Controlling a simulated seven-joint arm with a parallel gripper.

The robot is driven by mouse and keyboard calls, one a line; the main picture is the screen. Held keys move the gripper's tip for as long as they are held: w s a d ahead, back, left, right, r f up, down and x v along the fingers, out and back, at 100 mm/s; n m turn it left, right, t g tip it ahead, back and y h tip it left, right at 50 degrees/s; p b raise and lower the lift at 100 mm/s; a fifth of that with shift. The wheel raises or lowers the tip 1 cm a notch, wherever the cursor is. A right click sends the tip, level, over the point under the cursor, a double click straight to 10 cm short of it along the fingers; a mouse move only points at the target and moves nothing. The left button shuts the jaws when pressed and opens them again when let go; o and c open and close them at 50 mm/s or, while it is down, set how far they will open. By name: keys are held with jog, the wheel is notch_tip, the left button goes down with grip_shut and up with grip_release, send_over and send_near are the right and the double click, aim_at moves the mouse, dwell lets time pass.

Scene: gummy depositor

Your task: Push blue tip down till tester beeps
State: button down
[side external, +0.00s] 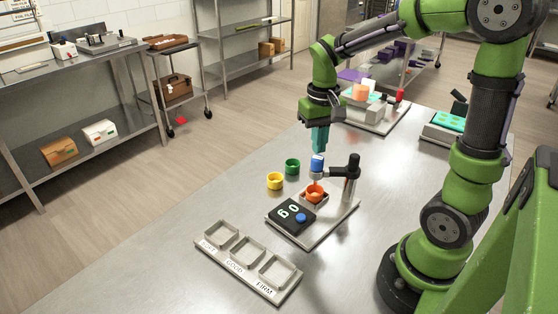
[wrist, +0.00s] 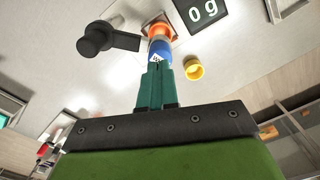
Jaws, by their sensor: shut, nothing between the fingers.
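The tester (side external: 321,229) stands on the steel table with a black display reading 0 g (side external: 291,213) and a blue button (side external: 300,218) on its front. Its blue tip (side external: 317,163) hangs from a black arm on a post, above an orange cup (side external: 314,192). The blue tip also shows in the wrist view (wrist: 160,48), with the orange cup behind it. My gripper (side external: 319,150) has its green fingers shut and pointing down, directly over the blue tip. In the wrist view the fingertips (wrist: 157,66) overlap the tip's near edge. I cannot tell whether they touch it.
A green cup (side external: 292,166) and a yellow cup (side external: 275,181) stand left of the tester. A three-compartment tray (side external: 281,290) with labels including GOOD and FIRM lies in front. The black post and arm (side external: 350,178) stand right of the tip. Other machines stand behind.

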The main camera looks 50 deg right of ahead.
aim_at(318, 157)
jog(key=shift+f, duration=0.1)
dwell(0.3)
jog(key=shift+f, duration=1.5)
jog(key=shift+r, duration=3.55)
jog(key=shift+w, duration=0.1)
jog(key=shift+a+f, duration=0.1)
jog(key=shift+f, duration=0.25)
jog(key=s+a+r+n+t+y, duration=0.2)
jog(key=s+a+r+t, duration=0.2)
jog(key=s+a+t, duration=0.3)
jog(key=shift+s+a+r, duration=0.25)
jog(key=shift+a+r, duration=0.1)
jog(key=shift+a, duration=1.7)
